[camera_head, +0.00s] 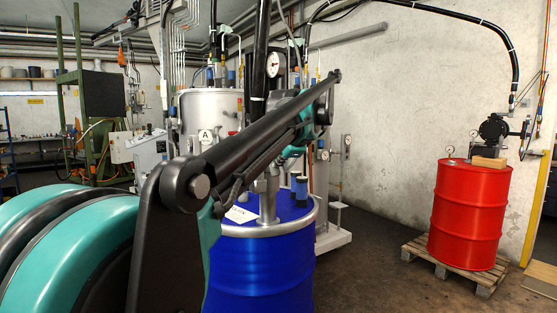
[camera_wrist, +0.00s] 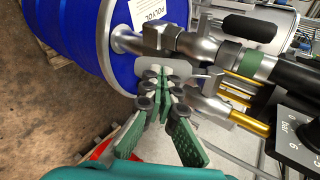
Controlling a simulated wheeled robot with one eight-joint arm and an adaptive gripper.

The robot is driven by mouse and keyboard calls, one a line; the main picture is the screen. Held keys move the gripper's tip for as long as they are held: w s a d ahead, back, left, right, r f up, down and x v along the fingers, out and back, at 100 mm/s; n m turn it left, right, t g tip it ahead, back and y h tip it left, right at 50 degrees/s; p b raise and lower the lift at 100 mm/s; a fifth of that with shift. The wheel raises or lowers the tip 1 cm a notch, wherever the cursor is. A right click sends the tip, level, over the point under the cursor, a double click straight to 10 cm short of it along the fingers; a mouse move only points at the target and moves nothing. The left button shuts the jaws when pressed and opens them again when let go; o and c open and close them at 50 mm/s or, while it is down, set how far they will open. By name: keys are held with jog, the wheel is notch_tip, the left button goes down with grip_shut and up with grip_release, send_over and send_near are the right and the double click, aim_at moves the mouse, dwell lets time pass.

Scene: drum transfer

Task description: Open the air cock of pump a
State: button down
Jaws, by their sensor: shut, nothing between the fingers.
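In the wrist view my gripper (camera_wrist: 157,80) is shut and empty, its green-padded fingers together. The tips overlap a flat grey metal plate (camera_wrist: 181,67) beside grey pipe fittings (camera_wrist: 190,46); I cannot tell whether they touch it. A black lever-like handle (camera_wrist: 252,27) lies above the fittings. I cannot tell which part is the air cock. The blue drum (camera_wrist: 75,30), with a white label, lies beyond the fittings. In the head view the blue drum (camera_head: 262,268) stands below my arm, with a black pump tube (camera_head: 261,65) and gauge (camera_head: 273,64) above it. My fingers are hidden there.
A grey vessel marked A (camera_head: 212,108) stands behind the blue drum. A red drum (camera_head: 468,215) with a black pump (camera_head: 492,130) stands on a pallet (camera_head: 483,283) at right. Floor between the drums is clear.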

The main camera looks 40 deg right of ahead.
jog(key=shift+w+f, duration=1.05)
jog(key=shift+f, duration=0.15)
jog(key=shift+w+d, duration=0.1)
jog(key=shift+f, duration=0.1)
